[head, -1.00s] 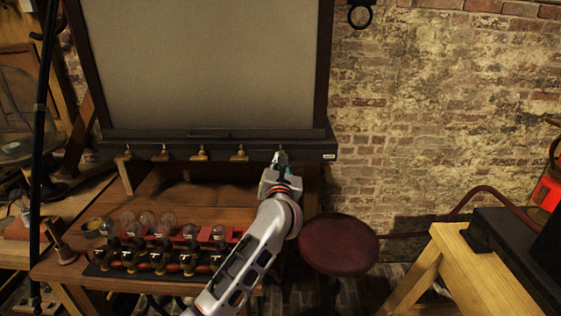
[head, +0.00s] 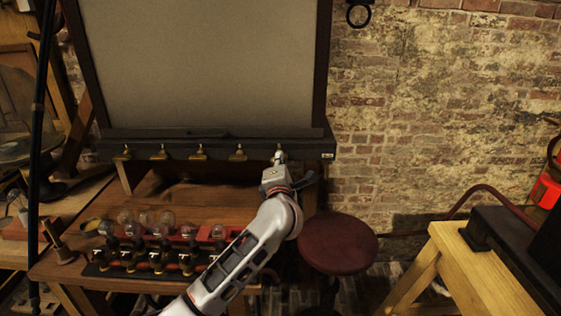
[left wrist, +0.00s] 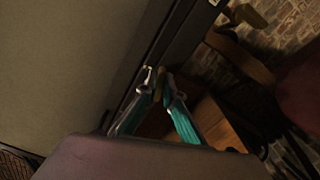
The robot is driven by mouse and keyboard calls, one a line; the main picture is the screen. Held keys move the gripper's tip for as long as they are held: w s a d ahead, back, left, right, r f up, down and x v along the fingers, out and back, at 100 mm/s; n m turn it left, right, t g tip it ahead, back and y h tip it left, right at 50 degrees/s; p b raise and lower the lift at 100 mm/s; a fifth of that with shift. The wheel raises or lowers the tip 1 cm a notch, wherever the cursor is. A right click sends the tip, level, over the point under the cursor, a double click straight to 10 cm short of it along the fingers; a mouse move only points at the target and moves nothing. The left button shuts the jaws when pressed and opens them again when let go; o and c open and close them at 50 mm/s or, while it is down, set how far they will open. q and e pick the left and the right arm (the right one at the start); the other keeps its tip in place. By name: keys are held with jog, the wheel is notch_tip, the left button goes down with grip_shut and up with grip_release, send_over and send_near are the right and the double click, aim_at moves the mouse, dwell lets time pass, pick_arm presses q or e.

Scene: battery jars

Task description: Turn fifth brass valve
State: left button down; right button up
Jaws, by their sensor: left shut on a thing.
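A row of small brass valves hangs along the dark ledge (head: 225,146) under the large grey panel. The first four, (head: 122,153) at far left through the fourth brass valve (head: 238,154), stand free. My left gripper (head: 279,159) is at the fifth brass valve (head: 279,150), the rightmost, which it mostly hides in the head view. In the left wrist view the teal fingers of my left gripper (left wrist: 160,86) are closed in on the brass valve (left wrist: 160,76), with its body between their tips. The valve's exact angle is hard to tell. My right gripper is not in view.
A wooden bench below the ledge holds a dark rack (head: 150,264) with several glass bulbs. A round red stool (head: 338,243) stands right of my left arm. A wooden stand (head: 480,275) is at lower right. The brick wall side is open.

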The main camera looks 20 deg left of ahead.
pick_arm(q)
jog(key=shift+f+m, duration=0.15)
jog(key=shift+m, duration=1.65)
jog(key=c, duration=2.2)
grip_release()
jog(key=shift+s, duration=0.1)
jog(key=v, duration=1.2)
